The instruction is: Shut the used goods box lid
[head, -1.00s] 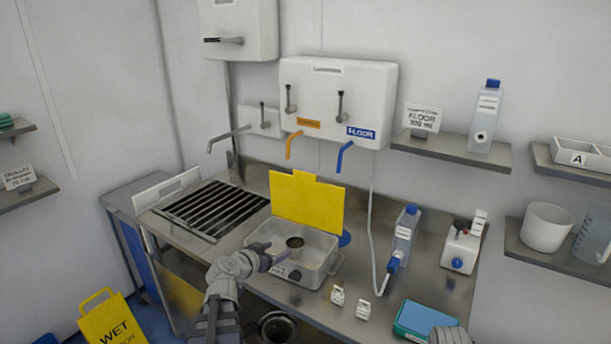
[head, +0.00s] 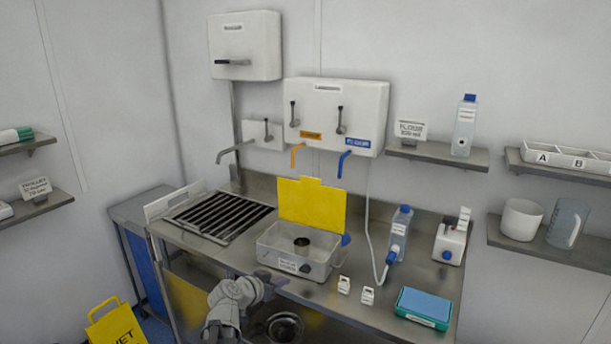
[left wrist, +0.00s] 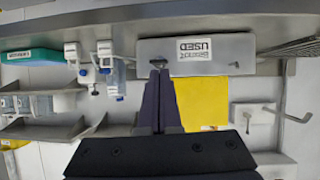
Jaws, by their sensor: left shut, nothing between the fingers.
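The used goods box (head: 277,253) is a grey tray-like box with a label on its front, standing on the steel counter. Its yellow lid (head: 312,203) stands upright, open, along the back edge. A small dark cup (head: 301,245) is inside. My left gripper (head: 276,281) is shut and empty, just in front of the box's front wall and low. In the left wrist view, which is upside down, the box front (left wrist: 160,50) with its "USED" label and the yellow lid (left wrist: 204,104) show beyond the shut fingers (left wrist: 160,75). My right gripper is not in view.
A slatted drain (head: 218,215) lies left. Taps hang above, behind the lid.

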